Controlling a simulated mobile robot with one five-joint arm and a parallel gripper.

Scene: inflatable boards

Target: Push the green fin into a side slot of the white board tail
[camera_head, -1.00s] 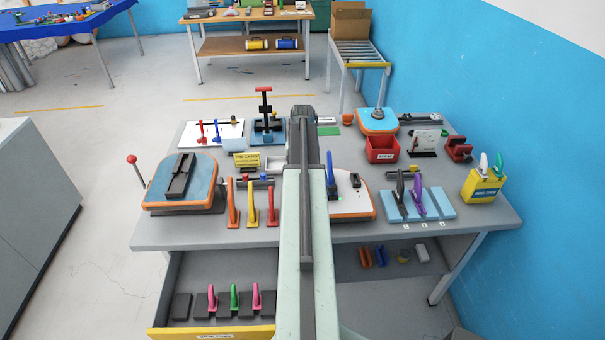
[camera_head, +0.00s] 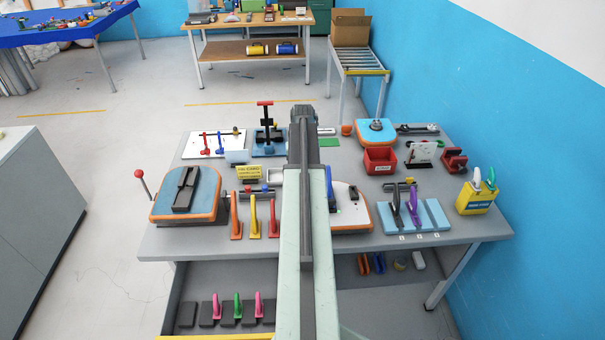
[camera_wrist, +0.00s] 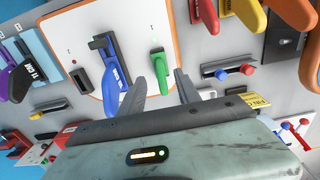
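The white board tail (camera_head: 350,216) with an orange rim lies on the grey table, partly hidden behind my arm in the head view. In the wrist view the board (camera_wrist: 88,52) fills the upper middle. A blue fin (camera_wrist: 111,88) stands in its dark middle box. The green fin (camera_wrist: 158,62) stands upright at the board's right part, its base near a small slot mark. I cannot tell how deep it sits. My gripper (camera_wrist: 166,70) is open, with its fingers either side of the green fin. The head view hides the gripper and this fin.
Orange, yellow and red fins (camera_head: 254,216) stand left of my arm. A light blue rack (camera_head: 428,218) with black and purple fins is to the right. A blue board (camera_head: 205,190) lies at the left. An open drawer (camera_head: 190,325) below holds pink and green fins.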

